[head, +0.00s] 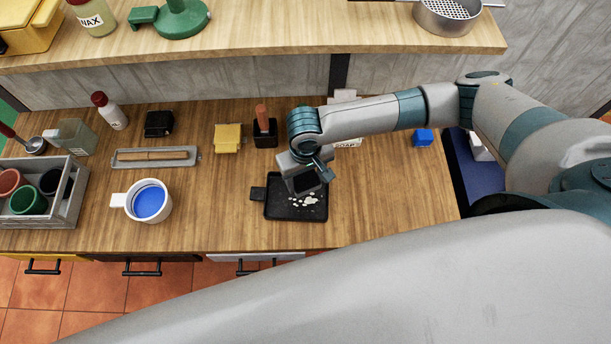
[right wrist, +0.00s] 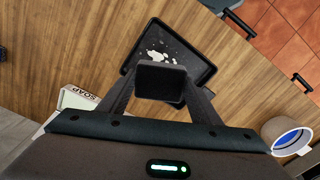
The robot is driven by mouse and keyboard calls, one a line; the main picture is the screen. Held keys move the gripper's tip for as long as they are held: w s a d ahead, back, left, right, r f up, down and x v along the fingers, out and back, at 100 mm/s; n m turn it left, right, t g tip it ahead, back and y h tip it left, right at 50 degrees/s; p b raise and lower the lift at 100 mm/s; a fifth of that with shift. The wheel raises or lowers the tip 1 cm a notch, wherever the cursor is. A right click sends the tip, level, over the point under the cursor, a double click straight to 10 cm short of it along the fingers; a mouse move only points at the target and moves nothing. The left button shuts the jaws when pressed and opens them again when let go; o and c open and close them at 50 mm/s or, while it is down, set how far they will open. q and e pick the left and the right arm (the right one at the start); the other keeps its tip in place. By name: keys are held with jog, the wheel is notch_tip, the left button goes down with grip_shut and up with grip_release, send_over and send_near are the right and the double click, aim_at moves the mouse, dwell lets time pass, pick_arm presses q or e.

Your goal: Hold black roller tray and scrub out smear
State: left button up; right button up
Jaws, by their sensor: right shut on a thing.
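The black roller tray (head: 283,211) lies on the wooden worktop with its short handle pointing left; it also shows in the right wrist view (right wrist: 203,68). A broken white smear (head: 308,201) is on the tray floor, also seen in the right wrist view (right wrist: 157,56). My right gripper (head: 309,178) is over the tray's back part, pointing down. It is shut on a dark block (right wrist: 161,80), probably a scrubbing pad. I cannot tell whether the block touches the tray. My left gripper is not in view, and nothing visible holds the tray.
A white mug with blue inside (head: 149,201), a metal tray (head: 155,157), a yellow sponge (head: 228,138) and a black block (head: 158,123) stand left. A black holder with an orange handle (head: 264,127) and a soap box (head: 347,141) stand behind. The worktop right of the tray is clear.

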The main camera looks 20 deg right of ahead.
jog(key=shift+r+p, duration=0.1)
jog(key=shift+p, duration=0.4)
jog(key=shift+f, duration=0.2)
jog(key=b, duration=0.3)
send_over(306, 199)
jog(key=shift+w+f, duration=0.15)
jog(key=shift+f, duration=3.75)
